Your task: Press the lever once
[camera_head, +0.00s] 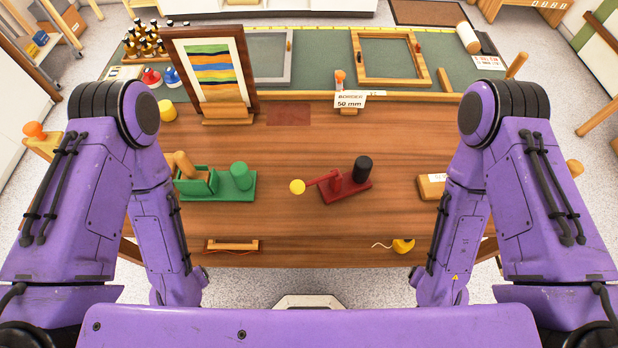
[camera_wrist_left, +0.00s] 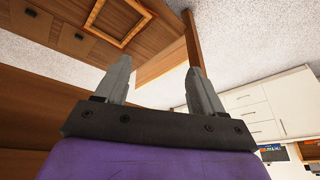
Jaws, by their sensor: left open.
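A red lever (camera_head: 318,181) with a yellow ball at its end sticks out to the left from a red base (camera_head: 350,194). A black cylinder (camera_head: 362,168) stands on the right end of that base. The device is on the wooden table, near the middle in the head view, and nothing touches the lever. My left gripper (camera_wrist_left: 157,64) shows in the left wrist view with its two grey fingers apart and nothing between them. Both arms hang at the sides in the head view, and their grippers are out of sight there.
A green device (camera_head: 231,184) with a wooden handle stands left of the lever. A wooden block (camera_head: 431,187) lies to the right. A striped print (camera_head: 213,68) stands behind at left, and a "BORDER 50 mm" card (camera_head: 350,99) behind. The wooden table (camera_head: 300,232) is bare in front of the lever.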

